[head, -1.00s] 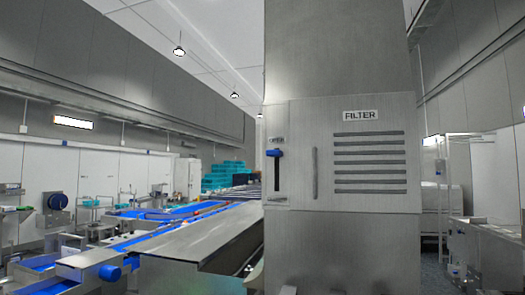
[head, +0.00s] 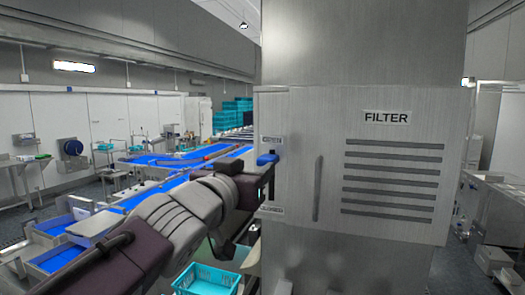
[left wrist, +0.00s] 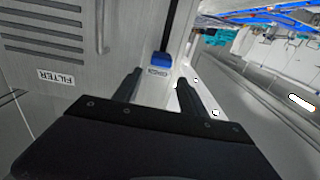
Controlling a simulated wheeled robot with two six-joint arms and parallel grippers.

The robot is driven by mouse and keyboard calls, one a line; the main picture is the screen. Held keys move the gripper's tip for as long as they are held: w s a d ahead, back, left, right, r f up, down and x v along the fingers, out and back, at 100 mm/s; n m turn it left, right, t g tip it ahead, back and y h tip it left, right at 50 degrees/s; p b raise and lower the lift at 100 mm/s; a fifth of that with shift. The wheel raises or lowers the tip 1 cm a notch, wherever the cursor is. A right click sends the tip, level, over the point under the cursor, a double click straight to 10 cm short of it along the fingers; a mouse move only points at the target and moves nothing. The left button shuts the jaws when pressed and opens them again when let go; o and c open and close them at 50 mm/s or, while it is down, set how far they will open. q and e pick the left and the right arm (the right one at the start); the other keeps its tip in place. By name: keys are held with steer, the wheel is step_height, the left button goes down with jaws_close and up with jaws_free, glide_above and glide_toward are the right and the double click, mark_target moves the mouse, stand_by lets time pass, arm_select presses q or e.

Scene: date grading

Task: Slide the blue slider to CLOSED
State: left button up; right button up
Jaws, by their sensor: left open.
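The blue slider (head: 267,158) sits near the top of a dark vertical slot on the grey filter cabinet, just below the upper label, which reads OPEN. A lower label (head: 270,210), apparently CLOSED, is below the slot. The left wrist view is turned over: the slider (left wrist: 163,59) shows beyond the fingertips, with the OPEN label (left wrist: 157,72) beneath it in the picture. My left gripper (left wrist: 160,76) is open and empty, its fingers apart and pointing toward the label and slider. I see no contact. In the head view my left arm partly hides the slot's surroundings.
The cabinet has a FILTER label (head: 387,118), several dark vents and a vertical handle (head: 318,188) right of the slot. A blue conveyor (head: 190,160) runs behind on the left. A teal crate (head: 207,280) is low in front.

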mark_target(264, 163)
arm_select(q)
steer(key=x, duration=0.3)
steer(key=p+x, duration=0.1)
steer(key=x, duration=0.2)
steer(key=f+p+x, duration=0.1)
steer(key=x, duration=0.3)
steer(key=shift+w, duration=0.1)
steer(key=shift+s+a+r, duration=0.1)
steer(key=shift+s+r, duration=0.05)
steer(key=shift+s, duration=0.15)
steer(key=shift+w, duration=0.15)
jaws_close()
arm_select(e)
steer(key=shift+w+d+r, duration=0.1)
steer(key=shift+w+r, duration=0.15)
steer(key=shift+r, duration=0.3)
steer(key=shift+w+r, duration=0.2)
steer(key=shift+r, duration=0.35)
